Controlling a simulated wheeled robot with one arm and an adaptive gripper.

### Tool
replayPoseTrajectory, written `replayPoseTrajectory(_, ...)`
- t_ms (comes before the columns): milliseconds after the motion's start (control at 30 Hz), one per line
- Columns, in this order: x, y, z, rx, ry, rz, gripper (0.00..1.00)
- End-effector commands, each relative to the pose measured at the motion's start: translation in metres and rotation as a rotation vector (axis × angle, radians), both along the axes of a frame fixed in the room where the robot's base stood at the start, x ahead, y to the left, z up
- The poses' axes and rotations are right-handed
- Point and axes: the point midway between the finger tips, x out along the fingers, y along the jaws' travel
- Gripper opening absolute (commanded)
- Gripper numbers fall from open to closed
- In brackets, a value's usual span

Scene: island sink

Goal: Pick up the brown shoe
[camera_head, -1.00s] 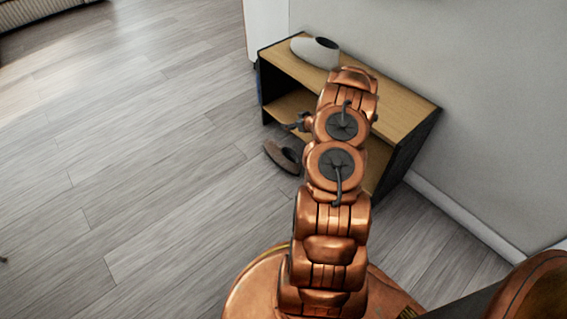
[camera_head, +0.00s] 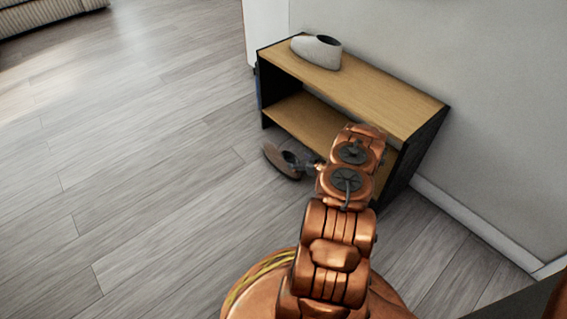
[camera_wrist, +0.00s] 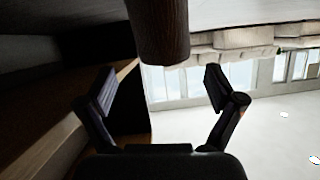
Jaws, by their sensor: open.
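The brown shoe (camera_head: 279,161) lies on the grey floor in front of the wooden shelf, in the camera_head view. My gripper (camera_head: 299,163) is close at its right side, partly hidden by my own arm. In the wrist view the shoe (camera_wrist: 163,30) shows as a dark brown rounded shape at the top centre. My gripper (camera_wrist: 159,78) has its two black fingers spread wide, with the shoe's near end ahead of the gap between them. The fingers look empty; I cannot tell whether either touches the shoe.
The low wooden shelf (camera_head: 385,98) stands against the wall, right behind the shoe. A grey-white shoe (camera_head: 318,52) sits on its top. The floor (camera_head: 130,150) to the left is clear. A couch (camera_head: 50,12) is at the far top left.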

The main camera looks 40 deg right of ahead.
Motion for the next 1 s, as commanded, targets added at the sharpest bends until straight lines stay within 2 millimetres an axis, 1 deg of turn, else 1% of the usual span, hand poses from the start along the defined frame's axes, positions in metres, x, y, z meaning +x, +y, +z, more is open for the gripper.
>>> replayPoseTrajectory(167, 0.011, 0.001, -0.006, -0.002, 0.000, 0.001, 0.92)
replayPoseTrajectory(400, 0.038, 0.004, -0.017, -0.002, 0.002, 0.000, 0.92)
replayPoseTrajectory(500, 0.047, 0.005, -0.018, -0.002, 0.002, 0.000, 0.92)
replayPoseTrajectory(733, 0.049, 0.004, -0.017, -0.002, 0.001, -0.001, 0.92)
replayPoseTrajectory(767, 0.049, 0.004, -0.017, -0.002, 0.001, -0.001, 0.90)
replayPoseTrajectory(1000, 0.048, 0.004, -0.017, -0.002, 0.001, -0.001, 0.65)
